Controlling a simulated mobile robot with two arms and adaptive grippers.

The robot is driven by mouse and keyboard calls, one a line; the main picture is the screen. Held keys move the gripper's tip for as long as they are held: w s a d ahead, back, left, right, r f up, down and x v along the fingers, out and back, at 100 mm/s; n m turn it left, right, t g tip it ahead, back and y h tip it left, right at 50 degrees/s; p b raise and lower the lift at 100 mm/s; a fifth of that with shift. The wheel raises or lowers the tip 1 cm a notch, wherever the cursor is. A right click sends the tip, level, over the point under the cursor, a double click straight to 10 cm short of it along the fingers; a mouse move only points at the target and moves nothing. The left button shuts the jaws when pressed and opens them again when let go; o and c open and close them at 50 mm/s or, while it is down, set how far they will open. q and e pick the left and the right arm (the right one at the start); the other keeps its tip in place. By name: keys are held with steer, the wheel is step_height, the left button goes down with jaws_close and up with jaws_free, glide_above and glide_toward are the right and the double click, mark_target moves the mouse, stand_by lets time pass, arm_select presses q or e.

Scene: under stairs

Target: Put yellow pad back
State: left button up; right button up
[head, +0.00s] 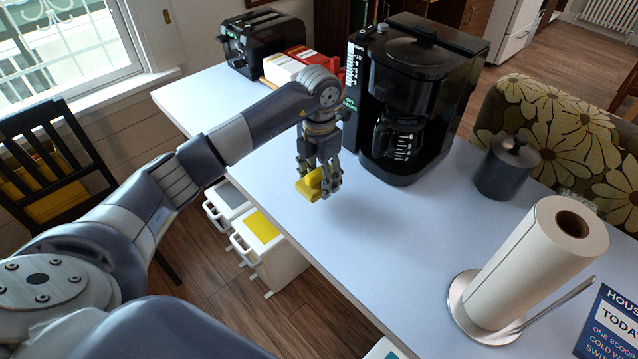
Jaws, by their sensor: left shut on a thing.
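The yellow pad (309,185) is a small yellow block. My left gripper (325,187) points down and is shut on it, with the fingers hiding part of the pad. Gripper and pad are over the pale blue tabletop (385,235), in front of the coffee maker and near the table's left edge. The pad seems to be a little above the surface, though the exact gap is hard to tell. My right gripper is not in view.
A black coffee maker (425,85) stands just behind the gripper. A toaster (262,42), a dark canister (506,168) and a paper towel roll (535,265) on a holder are also on the table. White bins, one with a yellow panel (256,228), stand below the left edge.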

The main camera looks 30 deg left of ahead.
mark_target(319, 169)
arm_select(q)
step_height(319, 169, down, 3)
steer(key=shift+f+p, duration=0.15)
steer(key=shift+p, duration=0.75)
steer(key=shift+f+b, duration=0.3)
steer(key=o, duration=1)
steer(key=shift+o, duration=0.2)
steer(key=shift+r, duration=0.1)
steer(key=shift+r, duration=0.25)
step_height(319, 169, up, 10)
steer(key=b, duration=0.3)
steer(key=shift+r, duration=0.9)
